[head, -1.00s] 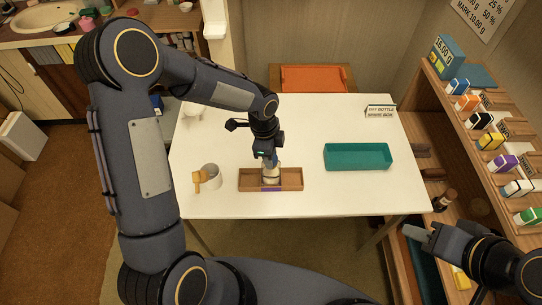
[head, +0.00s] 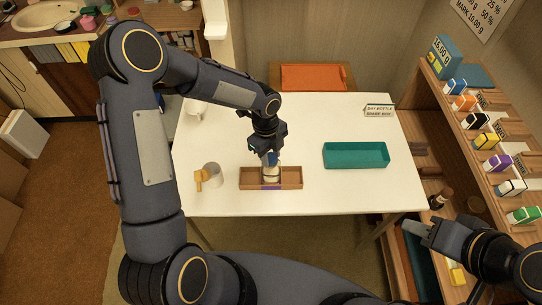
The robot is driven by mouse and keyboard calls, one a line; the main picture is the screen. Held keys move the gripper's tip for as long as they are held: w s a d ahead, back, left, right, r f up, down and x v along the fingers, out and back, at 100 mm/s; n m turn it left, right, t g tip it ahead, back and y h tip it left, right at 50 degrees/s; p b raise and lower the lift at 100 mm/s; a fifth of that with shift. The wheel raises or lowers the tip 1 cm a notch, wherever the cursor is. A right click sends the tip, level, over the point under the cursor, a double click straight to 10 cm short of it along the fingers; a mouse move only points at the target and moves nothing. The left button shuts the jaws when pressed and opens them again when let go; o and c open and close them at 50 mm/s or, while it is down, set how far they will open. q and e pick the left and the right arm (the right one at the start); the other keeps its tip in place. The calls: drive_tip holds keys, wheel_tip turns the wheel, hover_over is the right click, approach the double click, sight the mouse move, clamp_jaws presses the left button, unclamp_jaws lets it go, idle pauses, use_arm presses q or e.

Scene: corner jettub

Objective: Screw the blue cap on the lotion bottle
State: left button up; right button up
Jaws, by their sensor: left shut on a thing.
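The lotion bottle (head: 271,175) stands upright in a shallow wooden tray (head: 292,182) on the white table. My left gripper (head: 271,156) points down directly over the bottle and is shut on the blue cap (head: 271,158) at its top. The fingers hide most of the cap. I cannot tell how the cap sits on the bottle neck. My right gripper (head: 428,230) is away from the bottle, beyond the table's right front corner. Its fingers are too small and edge-on to tell whether they are open.
A teal tray (head: 356,163) lies empty at the right of the table. A white mug (head: 211,171) with a yellow-brown item (head: 201,178) stands left of the wooden tray. A small sign (head: 379,110) stands at the back right. A wooden shelf (head: 456,140) with several small boxes borders the right.

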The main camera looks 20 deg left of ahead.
sight(270, 154)
idle(0.4)
use_arm(q)
drive_tip(key=m+p, duration=0.1)
drive_tip(key=m, duration=0.1)
drive_tip(key=shift+m, duration=0.3)
drive_tip(key=m+p, duration=0.1)
drive_tip(key=m, duration=0.2)
drive_tip(key=shift+f+g, duration=0.1)
drive_tip(key=shift+g, duration=0.2)
drive_tip(key=o, duration=1)
drive_tip(key=shift+o, duration=0.2)
drive_tip(key=shift+w, duration=0.1)
drive_tip(key=r, duration=0.5)
drive_tip(key=r+b, duration=0.1)
drive_tip(key=r, duration=0.1)
drive_tip(key=shift+w+a+r, duration=0.2)
drive_tip(key=shift+w+r, duration=0.15)
drive_tip(key=shift+r, duration=0.05)
